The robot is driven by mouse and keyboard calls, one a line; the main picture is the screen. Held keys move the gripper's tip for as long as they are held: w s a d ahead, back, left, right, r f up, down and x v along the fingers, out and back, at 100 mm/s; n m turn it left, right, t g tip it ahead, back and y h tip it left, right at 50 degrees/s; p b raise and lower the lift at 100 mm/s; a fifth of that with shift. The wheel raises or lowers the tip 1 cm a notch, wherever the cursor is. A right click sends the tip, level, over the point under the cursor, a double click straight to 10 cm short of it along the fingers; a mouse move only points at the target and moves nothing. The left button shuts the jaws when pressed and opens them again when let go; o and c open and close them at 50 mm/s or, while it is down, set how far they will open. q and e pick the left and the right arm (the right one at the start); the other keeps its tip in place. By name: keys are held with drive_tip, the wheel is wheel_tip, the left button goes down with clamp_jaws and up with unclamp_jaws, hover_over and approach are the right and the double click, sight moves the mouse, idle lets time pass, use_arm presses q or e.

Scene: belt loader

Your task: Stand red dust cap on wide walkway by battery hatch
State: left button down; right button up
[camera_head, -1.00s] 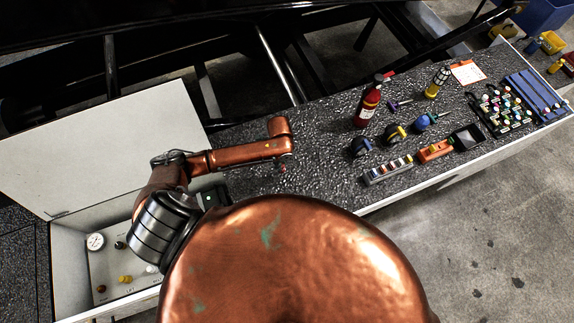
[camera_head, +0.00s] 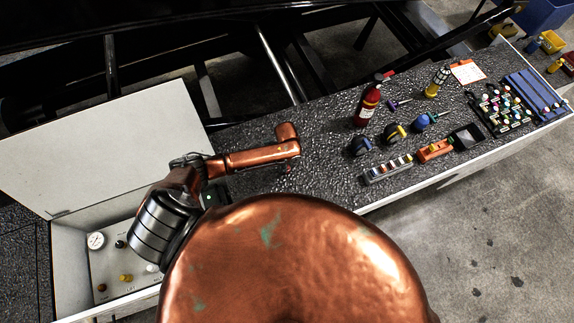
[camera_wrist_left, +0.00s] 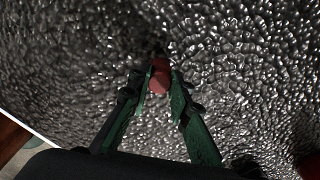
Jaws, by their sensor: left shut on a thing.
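The red dust cap (camera_wrist_left: 159,76) is between the green fingertips of my left gripper (camera_wrist_left: 160,86) in the left wrist view. The gripper is shut on it, over the dark, bumpy walkway (camera_wrist_left: 235,60). I cannot tell whether the cap touches the surface. In the head view, my left gripper (camera_head: 289,167) points down at the walkway (camera_head: 325,140), mostly hidden by my arm, and the cap is too small to make out. No part is clearly marked as the battery hatch. My right gripper is not in view.
An open white lid (camera_head: 100,145) and a gauge panel (camera_head: 110,265) are at left.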

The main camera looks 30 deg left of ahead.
use_arm(q)
drive_tip(key=c, duration=1.8)
unclamp_jaws()
drive_tip(key=shift+o, duration=0.2)
wheel_tip(320, 180, up, 12)
drive_tip(key=shift+r+b, duration=0.15)
drive_tip(key=shift+b, duration=0.15)
